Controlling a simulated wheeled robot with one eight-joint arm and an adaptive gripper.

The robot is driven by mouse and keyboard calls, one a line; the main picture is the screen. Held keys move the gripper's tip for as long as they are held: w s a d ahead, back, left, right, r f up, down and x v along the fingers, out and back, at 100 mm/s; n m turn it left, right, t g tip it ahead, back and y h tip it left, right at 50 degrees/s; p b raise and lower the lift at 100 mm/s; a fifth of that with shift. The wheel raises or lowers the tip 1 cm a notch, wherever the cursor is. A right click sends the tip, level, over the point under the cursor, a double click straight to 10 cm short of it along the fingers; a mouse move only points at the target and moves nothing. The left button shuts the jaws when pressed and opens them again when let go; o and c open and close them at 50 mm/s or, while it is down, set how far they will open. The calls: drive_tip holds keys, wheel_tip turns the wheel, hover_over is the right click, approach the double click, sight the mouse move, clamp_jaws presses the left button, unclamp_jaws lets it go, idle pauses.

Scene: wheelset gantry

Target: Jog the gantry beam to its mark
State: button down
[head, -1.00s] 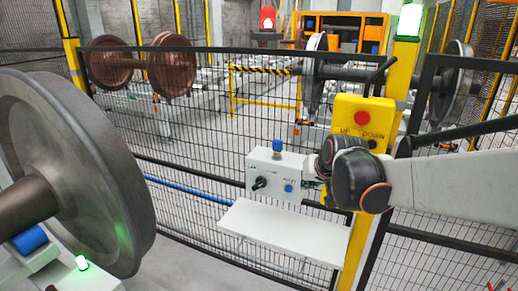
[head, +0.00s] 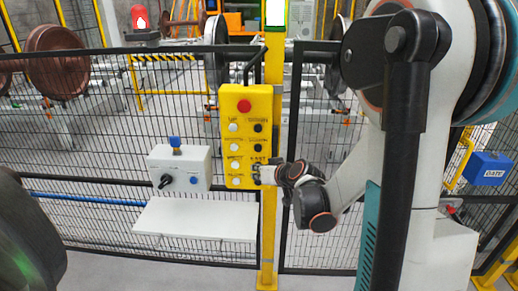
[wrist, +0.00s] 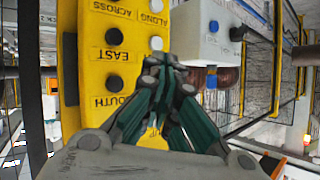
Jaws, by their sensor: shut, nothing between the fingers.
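The yellow push-button pendant (head: 246,130) hangs on the yellow fence post, with a red button (head: 244,106) on top and rows of white and black buttons below. In the wrist view, the pendant (wrist: 85,35) shows the labels ALONG, ACROSS, EAST and a partly covered one ending in OUTH. My gripper (head: 259,172) is at the pendant's lower right, by the bottom row. In the wrist view my gripper (wrist: 163,68) is shut and empty, its tips just below a white button (wrist: 156,43). I cannot tell whether it touches the pendant. I cannot identify the gantry beam or its mark.
A grey control box (head: 180,168) with a black selector and blue buttons is left of the pendant, above a white shelf (head: 195,220). The mesh fence (head: 100,130) stands across the view. Brown wheelsets (head: 55,60) are behind it. A blue GATE box (head: 487,169) is at right.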

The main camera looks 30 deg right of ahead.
sight(258, 148)
drive_tip(key=shift+w+d, duration=0.85)
drive_tip(key=shift+w, duration=0.35)
drive_tip(key=shift+w+d, duration=0.8)
drive_tip(key=shift+w, duration=0.45)
drive_tip(key=shift+w+d, duration=0.85)
drive_tip(key=shift+w, duration=0.35)
drive_tip(key=shift+w+d, duration=0.2)
drive_tip(key=shift+w, duration=0.15)
drive_tip(key=shift+w+d, duration=0.25)
drive_tip(key=shift+w, duration=0.1)
drive_tip(key=shift+s, duration=0.1)
idle(2.1)
drive_tip(key=shift+s+a+b, duration=0.35)
drive_tip(key=shift+s+a, duration=0.1)
drive_tip(key=shift+s, duration=0.15)
